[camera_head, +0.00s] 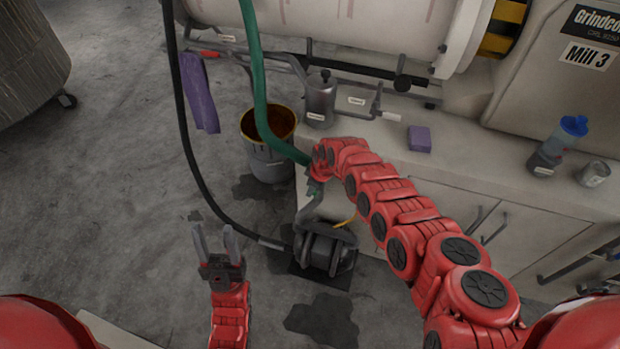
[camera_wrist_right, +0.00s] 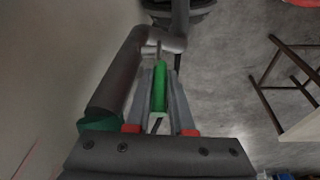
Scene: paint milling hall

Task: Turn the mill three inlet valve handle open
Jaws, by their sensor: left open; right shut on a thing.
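The mill (camera_head: 330,25) carries a "Mill 3" label (camera_head: 585,55) at the upper right of the head view. My right gripper (camera_head: 314,187) is low in front of the cabinet, beside the lower end of a green hose (camera_head: 260,85). In the right wrist view, my right gripper (camera_wrist_right: 160,78) is shut on a bright green handle (camera_wrist_right: 159,92), which lies lengthwise between the fingers beside a grey pipe (camera_wrist_right: 118,75). The handle is hard to make out in the head view. My left gripper (camera_head: 213,232) is open and empty above the floor.
A pump (camera_head: 325,250) stands on the floor below my right gripper, with a black hose (camera_head: 190,150) attached. A bucket (camera_head: 270,165) stands beside the cabinet (camera_head: 470,215). A metal can (camera_head: 320,100), purple block (camera_head: 419,140) and blue-capped bottle (camera_head: 558,147) stand on top.

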